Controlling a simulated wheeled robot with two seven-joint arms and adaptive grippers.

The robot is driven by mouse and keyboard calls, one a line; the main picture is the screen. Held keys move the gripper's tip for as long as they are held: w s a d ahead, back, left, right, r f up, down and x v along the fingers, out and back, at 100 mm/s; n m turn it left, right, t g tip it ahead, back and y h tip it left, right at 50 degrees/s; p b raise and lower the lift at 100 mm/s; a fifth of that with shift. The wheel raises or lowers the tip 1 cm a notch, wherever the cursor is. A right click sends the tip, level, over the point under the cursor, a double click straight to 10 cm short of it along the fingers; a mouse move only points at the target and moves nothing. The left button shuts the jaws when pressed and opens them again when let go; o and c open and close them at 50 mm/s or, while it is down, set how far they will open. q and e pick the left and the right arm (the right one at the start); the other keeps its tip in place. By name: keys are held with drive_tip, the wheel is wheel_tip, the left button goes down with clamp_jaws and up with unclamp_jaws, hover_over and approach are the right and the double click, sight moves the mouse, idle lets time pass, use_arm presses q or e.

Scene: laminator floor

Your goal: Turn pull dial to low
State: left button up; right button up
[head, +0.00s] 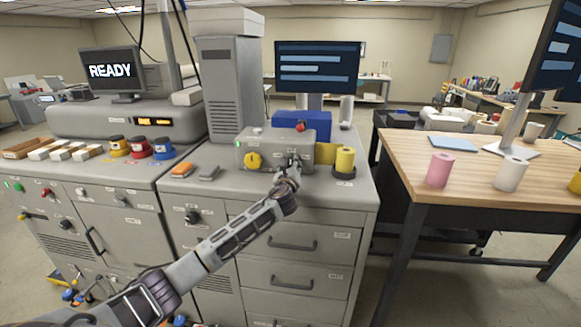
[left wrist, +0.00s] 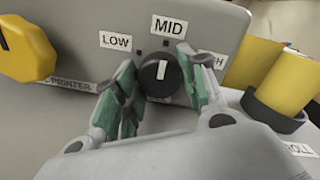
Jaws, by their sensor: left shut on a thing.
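The pull dial (left wrist: 156,78) is a round black knob with a white pointer bar, on the sloped front of a grey control box (head: 262,138). Its pointer stands nearly upright, toward the MID label (left wrist: 169,27). The LOW label (left wrist: 115,42) is up and left of the dial; the label on the right is partly hidden by a finger. My left gripper (left wrist: 158,88) is shut on the dial, with one green-padded finger on each side. In the head view my left gripper (head: 290,167) covers the dial. My right gripper is in neither view.
A large yellow knob (left wrist: 24,48) sits left of the dial on the same box. A yellow roll (head: 345,160) in a dark holder stands close on the right. Orange (head: 181,170) and grey blocks lie left on the cabinet top. A wooden table (head: 464,185) stands right.

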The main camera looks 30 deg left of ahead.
use_arm(q)
drive_tip(key=shift+n, duration=0.4)
drive_tip(key=n, duration=1.1)
drive_tip(key=shift+a+b, duration=0.1)
drive_tip(key=shift+b, duration=0.3)
drive_tip(key=o, duration=1)
drive_tip(key=shift+o, duration=0.2)
drive_tip(key=shift+s, duration=0.15)
